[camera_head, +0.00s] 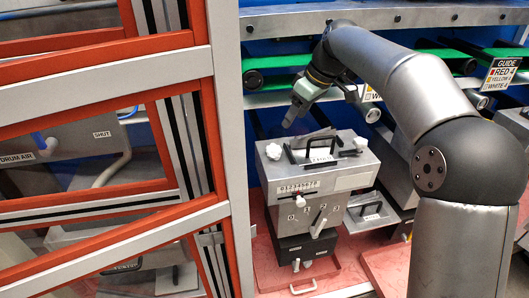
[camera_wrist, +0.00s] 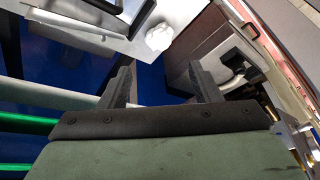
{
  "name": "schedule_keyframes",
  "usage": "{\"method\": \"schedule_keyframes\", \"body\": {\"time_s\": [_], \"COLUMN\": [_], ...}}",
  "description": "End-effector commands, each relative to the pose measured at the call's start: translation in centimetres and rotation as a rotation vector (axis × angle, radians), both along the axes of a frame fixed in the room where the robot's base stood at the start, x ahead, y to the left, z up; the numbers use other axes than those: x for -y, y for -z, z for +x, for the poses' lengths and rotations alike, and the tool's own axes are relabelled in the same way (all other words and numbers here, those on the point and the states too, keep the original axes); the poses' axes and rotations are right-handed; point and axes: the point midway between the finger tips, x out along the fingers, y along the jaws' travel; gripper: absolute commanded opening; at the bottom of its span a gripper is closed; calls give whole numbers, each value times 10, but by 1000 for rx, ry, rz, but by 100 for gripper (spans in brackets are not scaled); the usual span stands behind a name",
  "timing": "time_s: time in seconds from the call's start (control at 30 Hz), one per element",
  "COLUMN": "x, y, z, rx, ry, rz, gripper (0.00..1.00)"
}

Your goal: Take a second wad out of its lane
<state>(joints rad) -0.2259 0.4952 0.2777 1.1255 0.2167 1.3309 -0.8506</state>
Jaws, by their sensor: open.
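A white crumpled wad (camera_head: 274,151) sits at the left end of the top of a grey metal box (camera_head: 345,182). A similar white lump (camera_head: 360,143) shows at the right of that top. One white wad (camera_wrist: 159,38) shows in the wrist view, beyond my fingers. My gripper (camera_head: 289,122) is above and behind the box, pointing down and left. In the wrist view my gripper (camera_wrist: 160,82) has its two dark fingers apart, with nothing between them. The wad is clear of the fingers. I cannot tell a lane for either lump.
Black handles (camera_head: 313,152) stand up on the box top. Green belts (camera_head: 275,61) run behind, with a guide sign (camera_head: 502,73) at the right. An orange-and-grey frame (camera_head: 215,120) stands close on the left. A red tray (camera_head: 325,272) lies below the box.

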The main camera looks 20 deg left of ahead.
Motion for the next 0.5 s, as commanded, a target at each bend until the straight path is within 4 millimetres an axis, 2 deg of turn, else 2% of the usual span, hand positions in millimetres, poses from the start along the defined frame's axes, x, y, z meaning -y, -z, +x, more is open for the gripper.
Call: {"method": "schedule_keyframes", "body": {"time_s": [0.1,0.3,0.5], "x": [-11,-26,-32], "y": [26,61,75], "z": [0,1,2], "rx": [-4,-3,0], "ry": [-2,0,1], "rz": [-2,-1,0], "gripper": [57,57,57]}}
